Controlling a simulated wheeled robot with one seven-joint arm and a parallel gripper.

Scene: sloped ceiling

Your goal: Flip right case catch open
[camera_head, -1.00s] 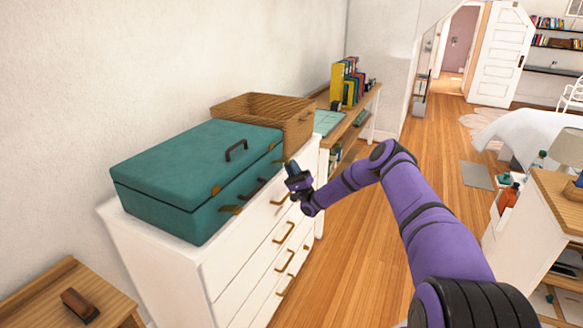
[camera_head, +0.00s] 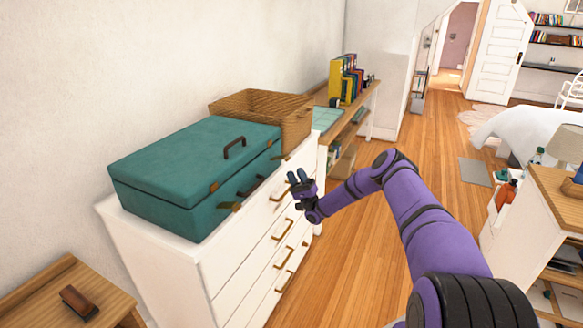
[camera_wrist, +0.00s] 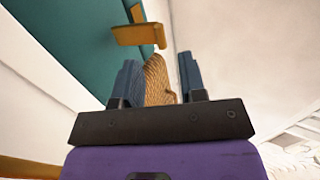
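A closed teal case (camera_head: 165,165) lies on a white chest of drawers. It has a dark handle on its lid and another on its front. The left brass catch (camera_head: 229,207) has its flap standing out from the front. The right brass catch (camera_head: 285,157) shows small near the case's right end, its flap also appearing to stand out. My gripper (camera_head: 297,176) is in front of the case's right end, apart from it. In the wrist view my gripper (camera_wrist: 157,72) is open and empty. A brass catch (camera_wrist: 140,34) on the teal case (camera_wrist: 85,45) shows beyond the fingertips.
A wicker basket (camera_head: 262,108) stands just beyond the case's right end. The chest's (camera_head: 235,272) drawer pulls stick out below my gripper. A wooden shelf with books (camera_head: 345,82) stands farther back.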

